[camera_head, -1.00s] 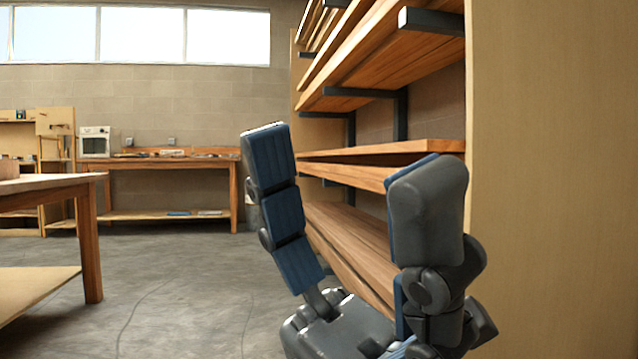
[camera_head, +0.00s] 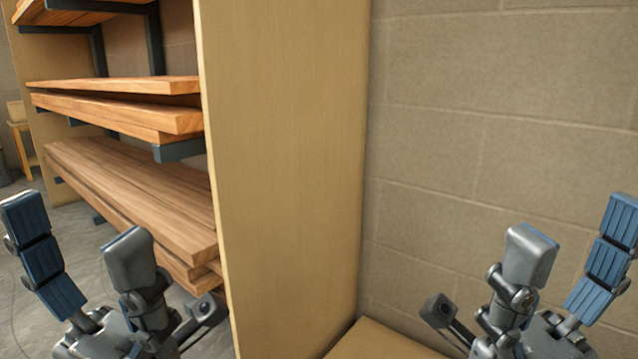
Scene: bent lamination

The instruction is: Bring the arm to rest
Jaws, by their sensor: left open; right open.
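My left gripper (camera_head: 80,248) is at the lower left, its blue-padded fingers spread wide and pointing up. It is open and empty, in front of the lumber rack's lower boards in the picture. My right gripper (camera_head: 570,250) is at the lower right, also open and empty, in front of the block wall. I cannot tell how far either gripper is from what is behind it. Both arms are mostly hidden below the frame.
A lumber rack with stacked boards (camera_head: 140,195) stands at the left, ending in a tall plywood side panel (camera_head: 285,180). A grey block wall (camera_head: 480,120) fills the right. A light wooden surface (camera_head: 385,343) lies low by the wall. Concrete floor (camera_head: 85,235) shows at the left.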

